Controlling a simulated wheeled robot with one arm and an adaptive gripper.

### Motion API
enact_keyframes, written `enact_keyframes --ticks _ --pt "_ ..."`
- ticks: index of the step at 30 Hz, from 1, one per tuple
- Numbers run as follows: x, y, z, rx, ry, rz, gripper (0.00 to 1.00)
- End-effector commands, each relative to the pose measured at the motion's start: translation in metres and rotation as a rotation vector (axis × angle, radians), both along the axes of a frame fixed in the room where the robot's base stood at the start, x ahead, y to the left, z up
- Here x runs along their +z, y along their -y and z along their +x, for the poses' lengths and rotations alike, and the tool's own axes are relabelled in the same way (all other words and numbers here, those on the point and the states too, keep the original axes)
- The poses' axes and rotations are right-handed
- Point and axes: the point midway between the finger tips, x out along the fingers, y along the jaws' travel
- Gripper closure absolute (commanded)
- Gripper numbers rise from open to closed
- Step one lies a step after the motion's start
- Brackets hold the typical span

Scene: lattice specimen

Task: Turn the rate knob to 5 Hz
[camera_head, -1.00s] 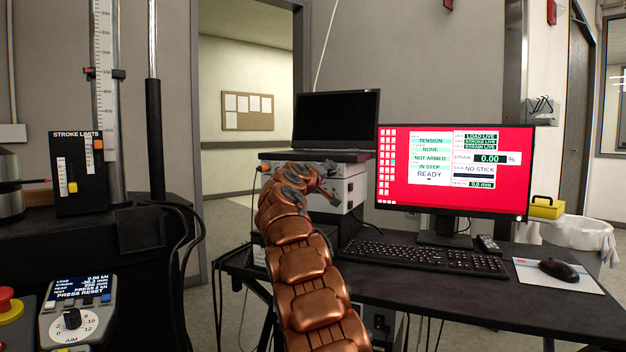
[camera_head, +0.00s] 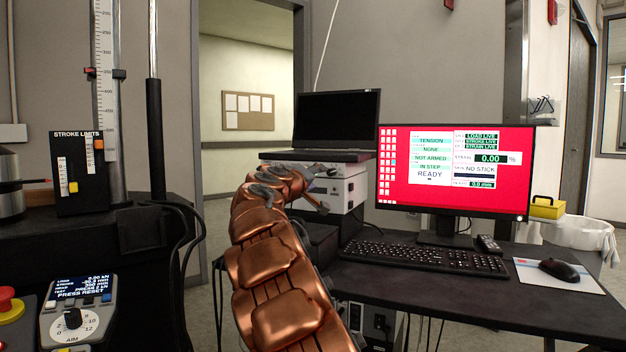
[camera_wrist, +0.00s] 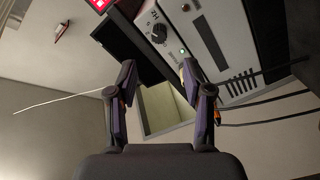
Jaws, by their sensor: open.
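The white instrument box (camera_head: 345,188) stands under the laptop at the left end of the desk. In the wrist view its tilted front panel (camera_wrist: 183,20) carries a dark round knob (camera_wrist: 158,34) with marks around it. The marks and the knob's setting are too small to read. My gripper (camera_wrist: 158,80) is open and empty, its two fingers apart, with the knob beyond and above the gap between them. It is not touching the knob. In the head view my gripper (camera_head: 318,190) is in front of the box and hides part of its face; I cannot make out the knob there.
The laptop (camera_head: 338,120) sits on the box. A monitor (camera_head: 452,170), keyboard (camera_head: 425,257) and mouse (camera_head: 558,268) are to the right on the desk. A handset with an AIM knob (camera_head: 73,320) and a stroke limits panel (camera_head: 80,172) are at left. Dark cables hang beside the desk.

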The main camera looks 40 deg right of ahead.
Motion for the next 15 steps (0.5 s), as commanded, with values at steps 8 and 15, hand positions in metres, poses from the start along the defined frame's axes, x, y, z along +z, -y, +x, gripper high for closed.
enact_keyframes --ticks 8,15 --pt "0.0004 -0.0105 -0.0067 -0.002 0.001 0.001 0.49" --pt "0.0000 -0.0109 -0.0067 -0.002 0.001 0.001 0.49"
